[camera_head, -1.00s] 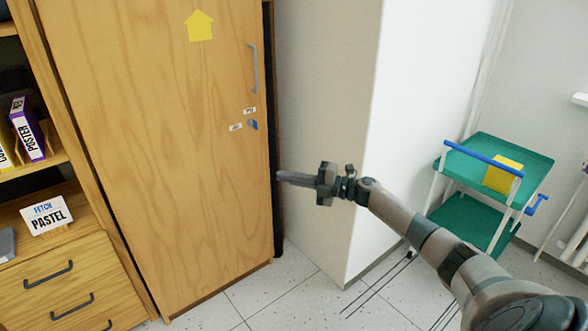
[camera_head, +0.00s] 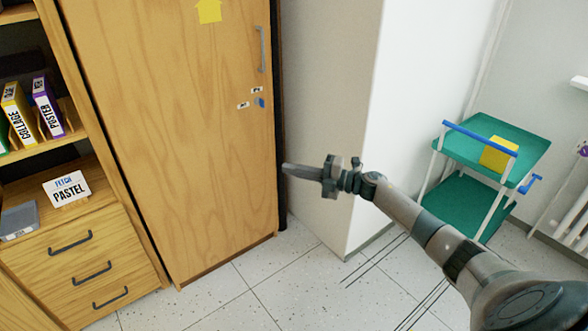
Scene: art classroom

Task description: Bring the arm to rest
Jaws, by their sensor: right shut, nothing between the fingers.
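My right gripper (camera_head: 305,172) reaches in from the lower right on my outstretched right arm. Its fingers are shut and empty, pointing left. In the picture its tips lie just right of the edge of a tall wooden cabinet door (camera_head: 180,150); I cannot tell whether they touch anything. The door appears closed, with a grey vertical handle (camera_head: 262,50) at its upper right. My left gripper is not in view.
A white pillar (camera_head: 330,90) stands right of the cabinet. A green trolley (camera_head: 520,142) with a yellow box (camera_head: 498,153) stands at the right. A shelf with binders (camera_head: 46,106), a "PASTEL" sign (camera_head: 67,188) and drawers is at the left. Tiled floor (camera_head: 240,295) lies open in front.

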